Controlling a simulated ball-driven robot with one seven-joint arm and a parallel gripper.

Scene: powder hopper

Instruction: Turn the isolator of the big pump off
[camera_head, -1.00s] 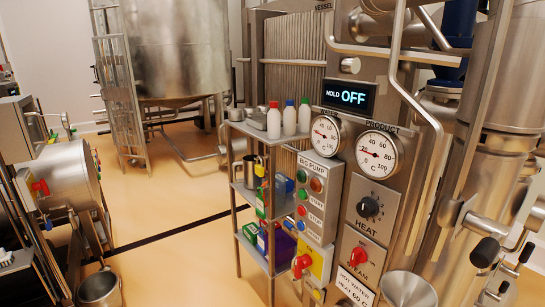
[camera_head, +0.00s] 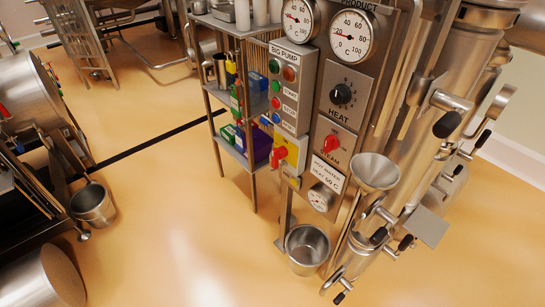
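The big pump panel (camera_head: 290,88) is a grey box labelled BIG PUMP, with green, orange, red and blue buttons or lamps. Below it is a yellow plate (camera_head: 294,152) with a red rotary handle (camera_head: 279,156), which looks like the isolator. The handle seems to point up and down the plate, but its exact angle and any markings are too small to read. My gripper is in no part of this view.
To the right are a HEAT knob (camera_head: 341,94), a red STEAM knob (camera_head: 331,145), a steel funnel (camera_head: 376,170) and pipes with black-handled valves. A shelf rack (camera_head: 226,97) stands left of the panel. A bucket (camera_head: 307,248) sits below. Open floor lies front left.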

